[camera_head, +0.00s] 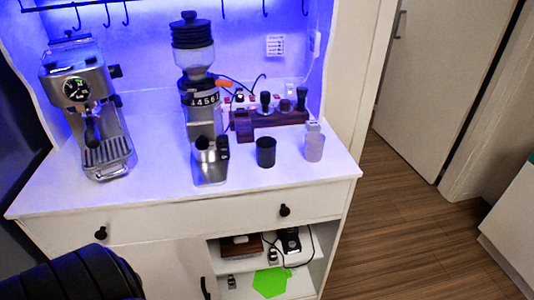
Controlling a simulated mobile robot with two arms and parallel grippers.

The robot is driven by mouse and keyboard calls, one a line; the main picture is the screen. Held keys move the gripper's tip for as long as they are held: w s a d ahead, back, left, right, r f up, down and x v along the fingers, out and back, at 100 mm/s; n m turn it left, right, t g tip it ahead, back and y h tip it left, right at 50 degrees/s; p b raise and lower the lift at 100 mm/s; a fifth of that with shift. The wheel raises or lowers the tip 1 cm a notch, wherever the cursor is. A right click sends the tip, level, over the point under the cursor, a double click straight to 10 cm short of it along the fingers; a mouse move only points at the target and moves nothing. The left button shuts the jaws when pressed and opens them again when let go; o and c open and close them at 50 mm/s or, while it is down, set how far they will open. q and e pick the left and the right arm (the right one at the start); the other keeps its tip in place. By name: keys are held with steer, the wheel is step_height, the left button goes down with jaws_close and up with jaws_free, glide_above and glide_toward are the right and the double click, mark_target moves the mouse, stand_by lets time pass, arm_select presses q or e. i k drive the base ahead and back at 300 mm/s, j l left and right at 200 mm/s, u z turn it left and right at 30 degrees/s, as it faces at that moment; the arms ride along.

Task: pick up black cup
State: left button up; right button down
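A black cup (265,152) stands upright on the white countertop (243,186), to the right of the coffee grinder and in front of a brown wooden tamper stand. Nothing touches it from the front. Neither of my grippers shows in the head view. A dark, ribbed rounded shape fills the bottom left corner, and no fingertips are visible on it.
A coffee grinder (198,100) stands left of the cup, and an espresso machine (86,105) is farther left. A pale translucent cup (314,147) stands close on the right. The tamper stand (268,121) is behind. Counter in front is clear.

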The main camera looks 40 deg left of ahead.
mark_target(266, 146)
steer(key=k+j+u, duration=0.15)
steer(key=j+u, duration=0.2)
steer(key=k+j+u, duration=0.15)
steer(key=j+u, duration=0.15)
steer(key=j, duration=0.15)
steer(key=j+u, duration=0.35)
steer(key=k+j, duration=0.05)
